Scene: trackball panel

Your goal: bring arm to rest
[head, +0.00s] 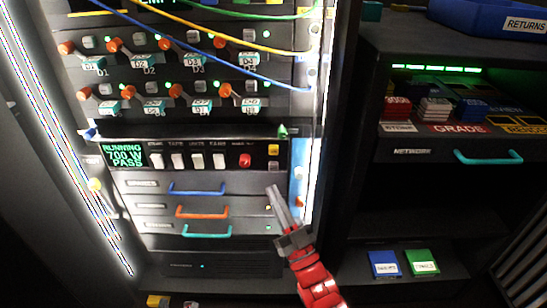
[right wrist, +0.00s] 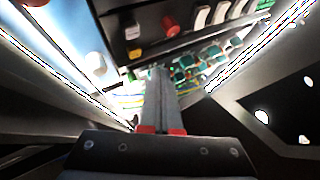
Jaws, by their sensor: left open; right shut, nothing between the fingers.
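My right gripper (head: 273,190) reaches in on its red arm from the bottom of the head view. Its two grey fingers are together with nothing between them. They point up toward the rack, below the yellow button and right of the drawer handles. In the right wrist view the shut fingers (right wrist: 157,72) point at the rack, with the control panel (right wrist: 135,40) upper left. I cannot tell whether the fingertips touch anything. My left gripper is not in view.
The rack holds a green screen (head: 122,156) reading "RUNNING 700 W PASS", a red button (head: 244,160) and handled drawers (head: 197,188). Blue and yellow cables cross above. A shelf unit with a blue returns bin (head: 480,18) stands right. Blue (head: 384,264) and green (head: 421,262) items lie low.

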